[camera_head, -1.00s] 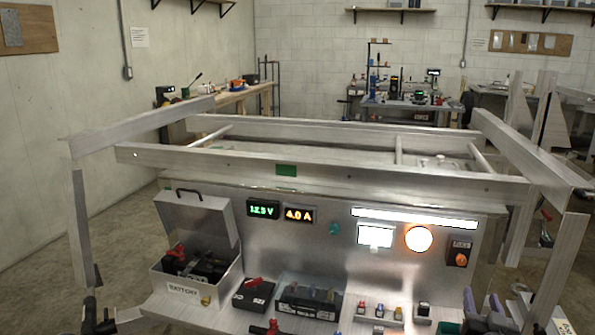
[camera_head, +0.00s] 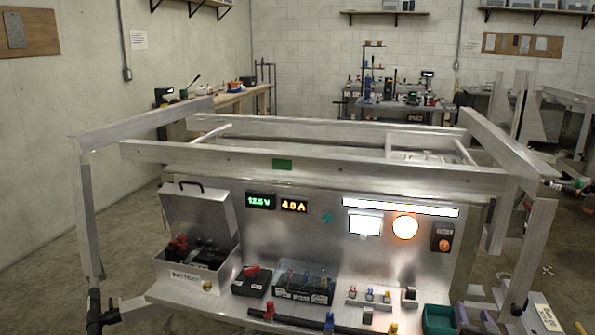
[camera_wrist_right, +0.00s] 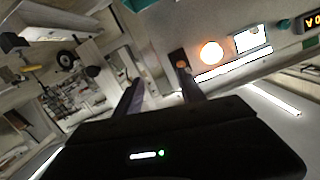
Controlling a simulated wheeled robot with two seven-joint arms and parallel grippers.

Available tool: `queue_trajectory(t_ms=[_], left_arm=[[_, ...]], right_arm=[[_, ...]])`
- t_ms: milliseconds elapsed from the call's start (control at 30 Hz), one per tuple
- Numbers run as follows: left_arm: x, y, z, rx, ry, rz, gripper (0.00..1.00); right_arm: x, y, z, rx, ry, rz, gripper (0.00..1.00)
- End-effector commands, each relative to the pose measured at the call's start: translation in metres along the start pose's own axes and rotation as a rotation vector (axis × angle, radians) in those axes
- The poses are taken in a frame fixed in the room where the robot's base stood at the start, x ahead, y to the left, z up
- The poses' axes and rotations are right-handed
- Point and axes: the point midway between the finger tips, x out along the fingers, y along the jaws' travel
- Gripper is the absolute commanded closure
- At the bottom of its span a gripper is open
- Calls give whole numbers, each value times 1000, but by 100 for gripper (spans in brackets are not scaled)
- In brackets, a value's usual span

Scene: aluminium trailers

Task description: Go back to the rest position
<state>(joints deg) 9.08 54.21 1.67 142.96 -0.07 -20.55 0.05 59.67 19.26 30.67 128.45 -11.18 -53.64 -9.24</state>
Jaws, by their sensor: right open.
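My right gripper (camera_head: 472,314) shows at the lower right edge of the head view, beside a green bin (camera_head: 438,319). Its purple-grey fingers stand apart with nothing between them. In the right wrist view my right gripper (camera_wrist_right: 160,90) is also open and empty, with the dark gripper body below and the panel's lit orange lamp beyond. My left gripper is not clearly seen in either view.
An aluminium trailer frame (camera_head: 330,165) stands ahead. Its front panel (camera_head: 300,235) has displays and an orange lamp (camera_head: 405,228). A battery box (camera_head: 200,285), a black block (camera_head: 252,281) and small coloured parts sit on the shelf. Concrete floor (camera_head: 120,230) is clear at left.

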Motion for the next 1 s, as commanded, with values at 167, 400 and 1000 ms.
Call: queue_trajectory(t_ms=[167,400,1000], left_arm=[[0,0,0,0,-1,0,11],[-1,0,0,0,-1,0,11],[-10,4,0,0,-1,0,11]], right_arm=[[-6,7,31,34,-88,15,53],[-24,-2,103,110,-289,13,53],[-237,-132,365,190,-1190,-125,53]])
